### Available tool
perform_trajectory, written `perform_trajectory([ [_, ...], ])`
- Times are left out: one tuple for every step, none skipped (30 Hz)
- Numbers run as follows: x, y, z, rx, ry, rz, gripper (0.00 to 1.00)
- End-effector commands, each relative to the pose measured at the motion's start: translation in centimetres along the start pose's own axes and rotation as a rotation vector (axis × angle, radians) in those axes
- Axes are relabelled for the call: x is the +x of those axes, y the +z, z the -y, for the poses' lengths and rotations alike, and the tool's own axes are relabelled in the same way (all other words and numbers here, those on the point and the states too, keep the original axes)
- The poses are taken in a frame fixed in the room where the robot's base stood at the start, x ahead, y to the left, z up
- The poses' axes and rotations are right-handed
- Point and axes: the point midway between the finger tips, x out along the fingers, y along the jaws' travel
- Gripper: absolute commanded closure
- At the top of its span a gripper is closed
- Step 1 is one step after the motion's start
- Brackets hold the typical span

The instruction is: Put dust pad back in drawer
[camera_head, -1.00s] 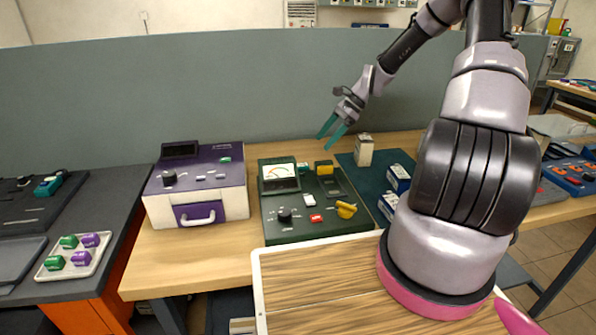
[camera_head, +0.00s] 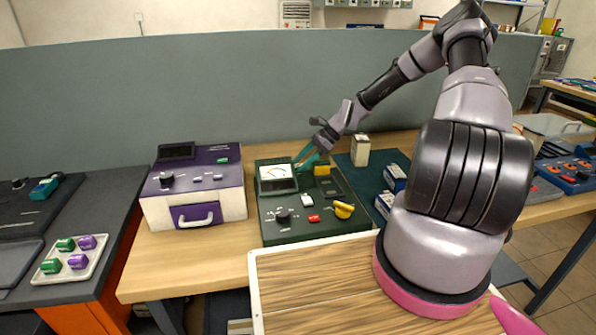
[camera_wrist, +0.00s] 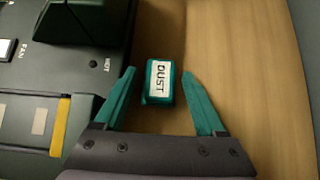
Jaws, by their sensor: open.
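The dust pad (camera_wrist: 160,82) is a small teal block with a white label reading DUST. In the wrist view it lies on the bare wooden bench beside the green instrument panel. My gripper (camera_wrist: 158,74) is open, with one teal finger on each side of the pad and gaps between them. In the head view my gripper (camera_head: 303,162) is behind the meter end of the panel, and the pad is hard to make out there. The purple drawer (camera_head: 196,216), with a white handle, is in the front of the purple and white box and looks shut.
The green panel (camera_head: 300,228) with its meter (camera_head: 276,178) stands right of the purple and white box (camera_head: 238,205). A grey partition (camera_head: 120,110) rises behind the bench. A beige carton (camera_head: 360,152) stands to the right. A tray of knobs (camera_head: 50,278) is at left.

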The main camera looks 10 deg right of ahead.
Motion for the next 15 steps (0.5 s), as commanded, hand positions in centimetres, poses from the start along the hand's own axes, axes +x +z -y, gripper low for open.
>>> perform_trajectory([
  [0.67,0.02,0.00,0.000,0.001,0.001,0.28],
  [0.96,0.00,0.01,0.001,0.000,0.001,0.28],
  [1.25,-0.02,0.01,0.001,0.000,0.000,0.28],
  [1.39,-0.03,0.01,0.001,0.000,0.000,0.28],
  [1.48,-0.03,0.02,0.000,0.000,0.000,0.28],
  [1.54,-0.03,0.03,0.000,-0.001,-0.001,0.28],
  [1.54,-0.03,0.03,0.000,-0.001,-0.001,0.28],
  [1.53,-0.03,0.04,0.000,-0.001,-0.001,0.28],
  [1.52,-0.03,0.04,0.000,-0.001,-0.001,0.28],
  [1.52,-0.03,0.04,0.000,-0.001,-0.001,0.28],
  [1.51,-0.03,0.04,0.000,-0.001,-0.001,0.28],
  [1.51,-0.03,0.04,0.000,-0.001,-0.001,0.39],
  [1.51,-0.03,0.04,0.000,-0.001,-0.001,0.50],
  [1.51,-0.03,0.04,0.000,-0.001,-0.001,0.62],
  [1.50,-0.02,0.04,0.000,-0.001,-0.001,0.77],
])
